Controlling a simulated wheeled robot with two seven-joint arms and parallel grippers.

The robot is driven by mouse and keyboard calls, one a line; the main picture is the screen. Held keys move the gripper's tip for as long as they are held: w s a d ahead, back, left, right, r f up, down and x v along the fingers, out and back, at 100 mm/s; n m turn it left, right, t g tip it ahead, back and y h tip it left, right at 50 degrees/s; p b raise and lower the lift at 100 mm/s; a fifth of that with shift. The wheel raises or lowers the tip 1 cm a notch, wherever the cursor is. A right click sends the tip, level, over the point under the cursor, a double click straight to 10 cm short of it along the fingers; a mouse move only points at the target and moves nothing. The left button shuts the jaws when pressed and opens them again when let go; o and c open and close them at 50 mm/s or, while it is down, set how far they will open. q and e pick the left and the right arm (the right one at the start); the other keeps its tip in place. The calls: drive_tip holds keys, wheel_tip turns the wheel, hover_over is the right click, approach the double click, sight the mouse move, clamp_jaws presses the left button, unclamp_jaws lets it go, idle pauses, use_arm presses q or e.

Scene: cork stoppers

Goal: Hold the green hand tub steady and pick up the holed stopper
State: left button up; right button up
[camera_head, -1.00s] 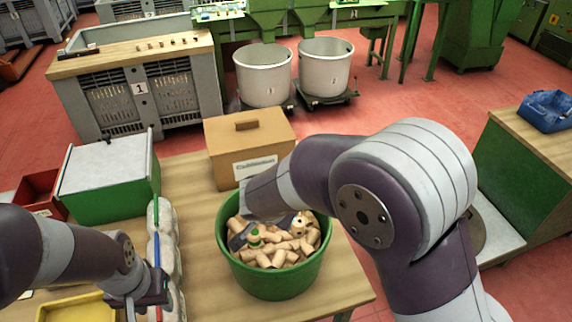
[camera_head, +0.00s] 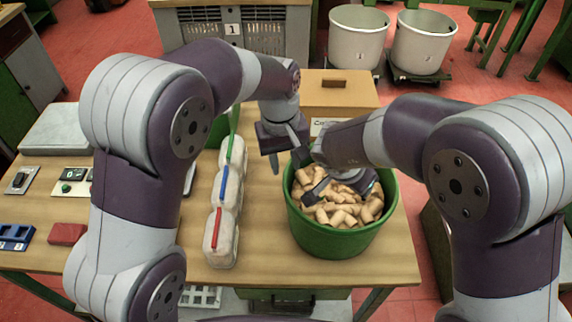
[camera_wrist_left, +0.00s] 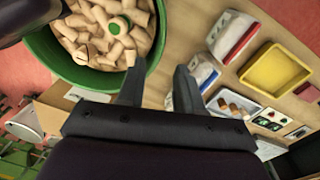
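The green hand tub (camera_head: 335,242) stands on the wooden table, full of cork stoppers (camera_head: 335,215). It also shows in the left wrist view (camera_wrist_left: 58,62), with a green-topped piece (camera_wrist_left: 119,25) among the corks. I cannot tell whether a finger touches the rim. My right gripper (camera_head: 342,187) is inside the tub, low over the corks, its fingers spread; its wrist hides part of them.
A yellow tray (camera_wrist_left: 275,68) shows in the left wrist view. Bare table (camera_head: 270,240) lies between the containers and tub.

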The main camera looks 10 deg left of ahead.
sight(336, 202)
use_arm(q)
drive_tip(key=f, duration=0.8)
drive_tip(key=d+f, duration=0.1)
drive_tip(key=f, duration=0.3)
drive_tip(key=shift+w+f, duration=0.25)
clamp_jaws()
use_arm(e)
drive_tip(key=shift+w+d, duration=0.1)
drive_tip(key=shift+w, duration=0.05)
idle(0.5)
drive_tip(key=shift+o, duration=1.3)
drive_tip(key=shift+f, duration=0.1)
drive_tip(key=shift+o, duration=0.5)
drive_tip(key=shift+w+d+r+m, duration=0.5)
drive_tip(key=shift+w+d+r, duration=0.1)
drive_tip(key=shift+w+r, duration=0.1)
use_arm(q)
drive_tip(key=shift+w, duration=0.1)
use_arm(e)
drive_tip(key=shift+n+g+y, duration=0.4)
drive_tip(key=shift+n, duration=0.1)
drive_tip(key=x, duration=1.1)
drive_tip(key=shift+s+a+f, duration=0.15)
drive_tip(key=shift+a+f, duration=0.05)
drive_tip(key=shift+f, duration=0.1)
